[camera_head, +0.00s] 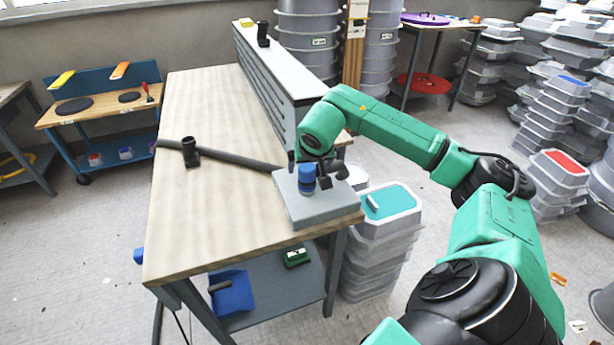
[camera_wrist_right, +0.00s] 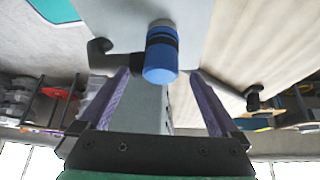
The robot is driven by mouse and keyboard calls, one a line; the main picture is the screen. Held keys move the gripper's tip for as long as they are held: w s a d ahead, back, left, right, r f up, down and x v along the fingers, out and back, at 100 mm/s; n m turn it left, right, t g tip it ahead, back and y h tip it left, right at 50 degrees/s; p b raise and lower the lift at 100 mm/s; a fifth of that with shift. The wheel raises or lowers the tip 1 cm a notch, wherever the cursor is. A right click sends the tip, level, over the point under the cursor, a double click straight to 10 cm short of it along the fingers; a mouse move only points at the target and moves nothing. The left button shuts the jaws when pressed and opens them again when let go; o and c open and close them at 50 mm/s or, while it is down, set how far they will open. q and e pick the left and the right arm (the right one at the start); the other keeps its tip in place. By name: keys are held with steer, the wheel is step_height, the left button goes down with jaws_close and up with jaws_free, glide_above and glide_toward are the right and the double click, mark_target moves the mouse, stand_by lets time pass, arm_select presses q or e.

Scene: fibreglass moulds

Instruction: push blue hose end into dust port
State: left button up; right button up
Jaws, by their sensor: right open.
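The blue hose end (camera_head: 307,179), a short blue cylinder with a black band, is at the grey block (camera_head: 318,208) on the table's right corner. In the right wrist view the blue end (camera_wrist_right: 161,58) shows between the fingers, apart from both. My right gripper (camera_head: 312,160) is open at the block; its two purple fingers (camera_wrist_right: 160,80) are spread. A dark hose (camera_head: 235,158) runs left from the block to a black fitting (camera_head: 190,151). A black elbow piece (camera_wrist_right: 100,52) beside the block may be the dust port; I cannot tell. My left gripper is out of view.
The wooden table top (camera_head: 195,220) is largely clear. A grey slatted rack (camera_head: 275,75) lines its far right side. Stacked grey tubs with a teal lid (camera_head: 390,203) stand by the table's right edge. A blue dustpan (camera_head: 231,293) lies on the lower shelf.

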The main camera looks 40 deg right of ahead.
mark_target(307, 166)
steer(key=p+x, duration=0.1)
steer(key=x, duration=0.3)
steer(key=shift+r+p, duration=0.1)
steer(key=shift+p, duration=0.2)
steer(key=shift+w, duration=0.15)
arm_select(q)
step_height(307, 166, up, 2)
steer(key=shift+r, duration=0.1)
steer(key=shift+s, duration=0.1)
arm_select(e)
steer(key=c, duration=1.5)
steer(key=shift+r+b, duration=0.3)
steer(key=shift+r, duration=0.15)
step_height(307, 166, up, 6)
steer(key=shift+r+b, duration=0.15)
steer(key=shift+b, duration=0.45)
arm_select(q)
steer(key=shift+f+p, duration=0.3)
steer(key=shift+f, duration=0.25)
arm_select(e)
step_height(307, 166, up, 13)
steer(key=shift+f, duration=0.2)
